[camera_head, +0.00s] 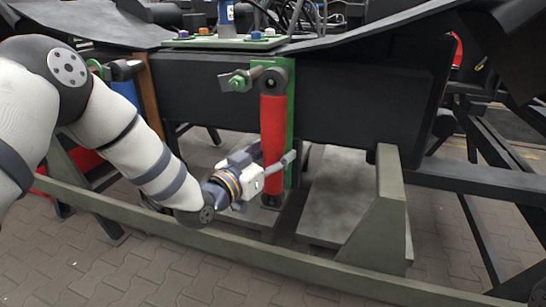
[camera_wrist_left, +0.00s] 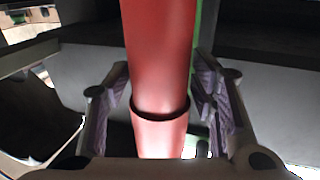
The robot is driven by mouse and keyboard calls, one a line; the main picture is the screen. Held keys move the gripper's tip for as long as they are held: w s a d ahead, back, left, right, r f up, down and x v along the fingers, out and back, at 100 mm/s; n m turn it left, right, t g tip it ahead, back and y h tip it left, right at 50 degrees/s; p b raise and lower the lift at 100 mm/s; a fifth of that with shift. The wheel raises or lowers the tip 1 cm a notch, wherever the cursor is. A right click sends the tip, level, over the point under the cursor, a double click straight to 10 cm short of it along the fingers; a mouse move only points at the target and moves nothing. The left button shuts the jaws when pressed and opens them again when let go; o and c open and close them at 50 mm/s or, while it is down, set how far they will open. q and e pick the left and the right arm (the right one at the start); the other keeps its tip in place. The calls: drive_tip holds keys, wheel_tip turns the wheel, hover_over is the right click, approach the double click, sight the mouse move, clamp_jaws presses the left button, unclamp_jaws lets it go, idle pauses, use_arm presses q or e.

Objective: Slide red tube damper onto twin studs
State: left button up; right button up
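The red tube damper (camera_head: 273,130) stands upright in front of a green bracket plate (camera_head: 290,120). Its dark upper eye (camera_head: 271,84) is at the top of the plate, and its dark lower eye (camera_head: 271,201) is near the plate's foot. I cannot tell how far the eyes sit on the studs. My left gripper (camera_head: 272,172) is around the damper's lower half. In the left wrist view, the red tube (camera_wrist_left: 158,60) passes between the two fingers, with gaps showing beside its lower, narrower section. The fingers look open. My right gripper is not in view.
A green-tipped bolt (camera_head: 238,83) sticks out left of the upper eye. A dark beam (camera_head: 350,110) spans behind the damper. A grey-green frame rail (camera_head: 290,262) runs low in front, with an upright post (camera_head: 385,215) to the right.

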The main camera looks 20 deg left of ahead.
use_arm(q)
drive_tip(key=shift+s+f, duration=0.25)
drive_tip(key=shift+f, duration=0.15)
drive_tip(key=v, duration=1.1)
drive_tip(key=shift+s+r, duration=0.3)
drive_tip(key=shift+a, duration=0.15)
drive_tip(key=s+d+f+n+g+y+p, duration=0.1)
drive_tip(key=s+f+n+g+y+p, duration=0.15)
drive_tip(key=s+f+g, duration=1.3)
drive_tip(key=s+f+g+y, duration=0.1)
drive_tip(key=s+f, duration=0.2)
drive_tip(key=s, duration=0.6)
drive_tip(key=s+a+f+n+g+y, duration=0.1)
drive_tip(key=s+f, duration=0.3)
drive_tip(key=s, duration=0.6)
drive_tip(key=s+a+f+n+g+y+p, duration=0.1)
drive_tip(key=s+f, duration=0.3)
drive_tip(key=s, duration=0.6)
drive_tip(key=shift+a+g+y, duration=0.2)
drive_tip(key=shift+g+y, duration=0.15)
drive_tip(key=shift+g, duration=0.3)
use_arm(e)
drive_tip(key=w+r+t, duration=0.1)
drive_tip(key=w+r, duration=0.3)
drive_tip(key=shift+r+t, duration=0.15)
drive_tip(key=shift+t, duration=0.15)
